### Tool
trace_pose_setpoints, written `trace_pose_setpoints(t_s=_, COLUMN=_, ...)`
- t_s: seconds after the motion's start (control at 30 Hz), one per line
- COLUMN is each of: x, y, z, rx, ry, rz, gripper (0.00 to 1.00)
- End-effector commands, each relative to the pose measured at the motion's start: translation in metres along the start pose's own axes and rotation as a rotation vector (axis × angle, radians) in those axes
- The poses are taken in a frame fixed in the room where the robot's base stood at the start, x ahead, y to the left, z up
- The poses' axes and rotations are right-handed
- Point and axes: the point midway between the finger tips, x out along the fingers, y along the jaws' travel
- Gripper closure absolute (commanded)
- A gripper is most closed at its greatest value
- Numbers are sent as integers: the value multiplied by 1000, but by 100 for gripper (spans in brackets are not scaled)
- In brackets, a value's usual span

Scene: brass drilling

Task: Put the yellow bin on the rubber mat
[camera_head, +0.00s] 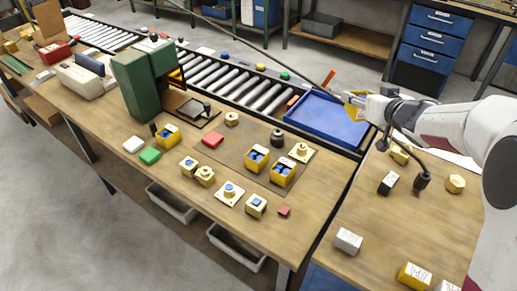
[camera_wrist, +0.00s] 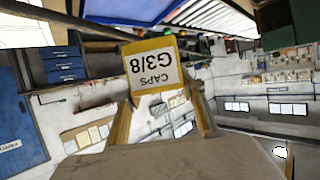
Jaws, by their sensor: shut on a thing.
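In the head view my gripper (camera_head: 368,103) is at the right, above the blue tray's right end. It is shut on a small yellow bin (camera_head: 354,99), partly hidden by the gripper. In the wrist view the yellow bin (camera_wrist: 131,55) sits between my gripper's fingers (camera_wrist: 161,95), its white label reading "CAPS G3/8" upside down. A flat, slightly darker brown patch (camera_head: 232,156) on the middle table may be the rubber mat; I cannot tell for sure. The bin is up in the air, away from that patch.
Yellow bins with blue parts (camera_head: 256,158) stand on the middle table among several small brass pieces. A green machine (camera_head: 140,83) stands left of them. The blue tray (camera_head: 325,121) and roller conveyor (camera_head: 215,77) lie behind. The right table (camera_head: 376,225) holds loose blocks.

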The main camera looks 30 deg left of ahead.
Motion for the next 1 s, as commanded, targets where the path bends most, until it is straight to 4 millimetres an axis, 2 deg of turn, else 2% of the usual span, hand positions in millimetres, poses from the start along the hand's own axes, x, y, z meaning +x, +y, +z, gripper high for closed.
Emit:
trace_pose_setpoints(t_s=0.03, x=10, y=-16, z=-4, rx=-13, ry=0, rz=-23, gripper=83)
trace_pose_setpoints(t_s=0.2, x=39, y=-66, z=-14, rx=-43, ry=-3, rz=-86, gripper=83)
trace_pose_setpoints(t_s=0.5, x=80, y=-159, z=-27, rx=-95, ry=-3, rz=-190, gripper=83)
trace_pose_setpoints(t_s=0.83, x=110, y=-266, z=-36, rx=-150, ry=2, rz=-294, gripper=83)
trace_pose_setpoints(t_s=1.0, x=117, y=-308, z=-38, rx=-170, ry=6, rz=-332, gripper=83)
